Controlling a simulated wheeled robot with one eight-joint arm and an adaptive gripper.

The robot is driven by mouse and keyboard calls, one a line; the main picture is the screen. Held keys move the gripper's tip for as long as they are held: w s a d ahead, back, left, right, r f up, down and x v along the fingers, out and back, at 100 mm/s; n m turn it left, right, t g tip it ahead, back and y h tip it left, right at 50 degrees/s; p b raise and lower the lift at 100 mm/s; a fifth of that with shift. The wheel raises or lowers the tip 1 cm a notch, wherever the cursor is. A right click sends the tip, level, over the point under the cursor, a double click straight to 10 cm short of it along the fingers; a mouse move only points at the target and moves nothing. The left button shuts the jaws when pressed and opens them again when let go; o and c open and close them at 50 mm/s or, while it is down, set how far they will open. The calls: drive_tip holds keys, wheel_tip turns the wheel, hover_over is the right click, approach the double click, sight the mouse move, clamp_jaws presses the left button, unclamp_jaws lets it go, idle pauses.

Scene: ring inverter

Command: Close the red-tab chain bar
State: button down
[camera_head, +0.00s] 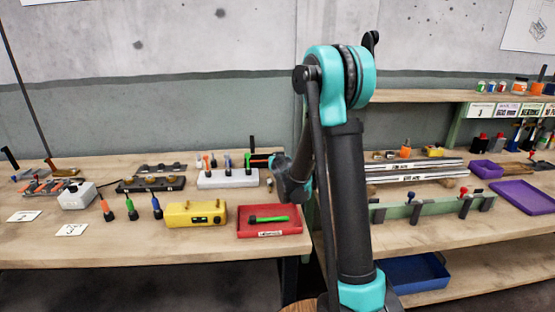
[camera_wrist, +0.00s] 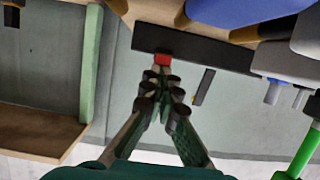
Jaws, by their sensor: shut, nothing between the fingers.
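In the wrist view a long dark bar (camera_wrist: 205,49) runs across the upper middle, against the bench wood. A small red tab (camera_wrist: 162,59) sits at its lower edge, left of the bar's middle. My gripper (camera_wrist: 163,78) points at the tab, with its fingertips together and empty. The tips are right by the tab; whether they touch it I cannot tell. In the head view my arm hides the gripper and the red tab. A dark block (camera_head: 262,161) at the back of the left bench may be the same bar, but I cannot be sure.
A white strip (camera_head: 228,180) with coloured handles stands left of my arm. A red tray (camera_head: 269,222) holding a green-handled tool and a yellow box (camera_head: 196,214) lie at the bench front. A green post (camera_wrist: 90,62) stands at the wrist view's left.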

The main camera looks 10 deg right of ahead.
drive_tip(key=shift+w+f, duration=0.15)
drive_tip(key=shift+f, duration=0.15)
